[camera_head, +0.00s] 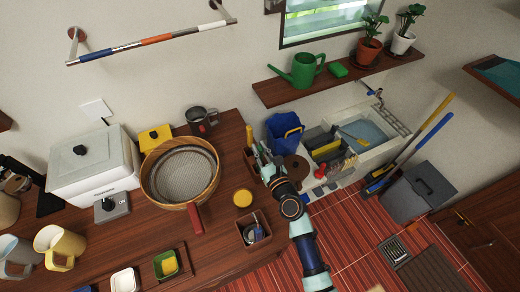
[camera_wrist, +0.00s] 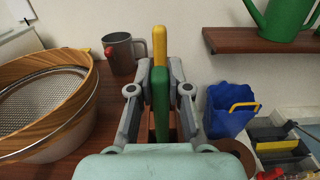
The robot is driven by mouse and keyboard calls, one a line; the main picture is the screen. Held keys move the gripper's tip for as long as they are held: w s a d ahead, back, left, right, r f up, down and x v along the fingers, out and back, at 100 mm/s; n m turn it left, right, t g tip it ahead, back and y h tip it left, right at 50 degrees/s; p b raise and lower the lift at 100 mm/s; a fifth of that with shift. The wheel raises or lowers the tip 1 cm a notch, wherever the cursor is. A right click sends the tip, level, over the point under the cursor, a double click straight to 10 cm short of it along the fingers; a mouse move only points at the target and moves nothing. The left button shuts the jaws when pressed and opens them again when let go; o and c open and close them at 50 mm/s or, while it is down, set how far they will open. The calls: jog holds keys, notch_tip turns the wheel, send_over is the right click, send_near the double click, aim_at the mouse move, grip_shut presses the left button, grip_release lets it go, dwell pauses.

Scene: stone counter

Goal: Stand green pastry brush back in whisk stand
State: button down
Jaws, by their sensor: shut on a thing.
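My gripper (camera_wrist: 160,92) is shut on the green pastry brush (camera_wrist: 161,104), whose green handle stands upright between the fingers in the wrist view. Its lower end is hidden by my gripper. A yellow handle (camera_wrist: 160,45) rises just behind it. In the head view my gripper (camera_head: 264,160) is at the right edge of the wooden counter, over or beside a narrow brown holder (camera_head: 249,161) with several handles, which looks like the whisk stand. I cannot tell whether the brush is inside it.
A wooden-rimmed sieve (camera_head: 181,172), a grey mug (camera_head: 202,120) and a yellow lid (camera_head: 243,197) are left of my gripper. A square wooden box (camera_head: 254,230) with utensils stands nearer. A blue bucket (camera_head: 284,131) and a sink (camera_head: 372,130) are to the right.

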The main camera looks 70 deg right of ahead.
jog(key=c, duration=1)
grip_release()
jog(key=shift+c, duration=0.2)
jog(key=v, duration=1.2)
